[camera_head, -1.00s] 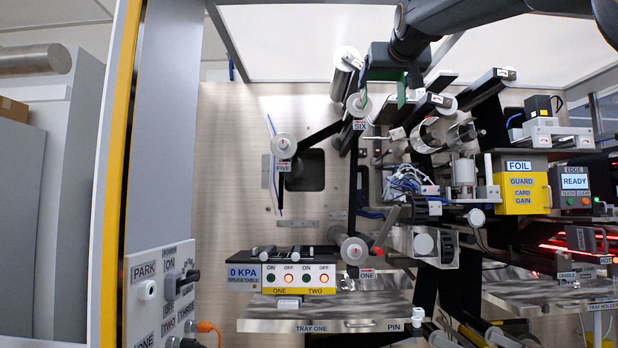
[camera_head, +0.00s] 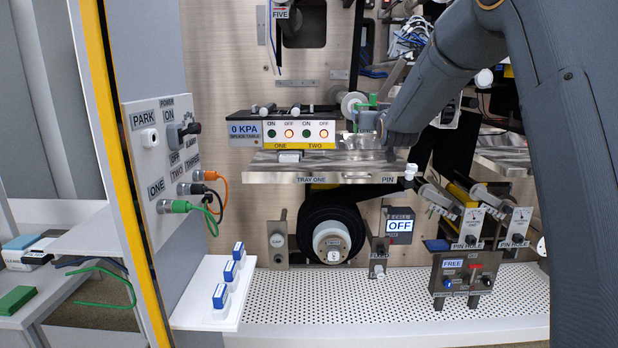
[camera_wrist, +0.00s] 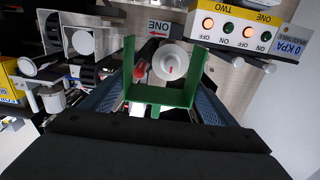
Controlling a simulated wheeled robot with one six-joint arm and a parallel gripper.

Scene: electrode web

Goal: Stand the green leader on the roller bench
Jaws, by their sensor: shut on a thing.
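The green leader is a U-shaped green piece. In the wrist view the leader (camera_wrist: 160,96) lies between the two fingers of my gripper (camera_wrist: 157,103), its two arms pointing away from the palm. In the head view my gripper (camera_head: 367,116) is shut on the leader (camera_head: 373,99), above the back right of the tray labelled TRAY ONE (camera_head: 310,177). Much of the leader is hidden there by the gripper. A pale roller end (camera_wrist: 170,62) shows between the leader's arms. No label reads roller bench, and I cannot tell which surface it is.
The splice table box (camera_head: 281,132) with its buttons stands just left of my gripper. A white roller (camera_head: 352,104) is close behind it. A dark reel (camera_head: 331,240) hangs below the tray. The perforated white shelf (camera_head: 380,300) at the bottom is largely clear.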

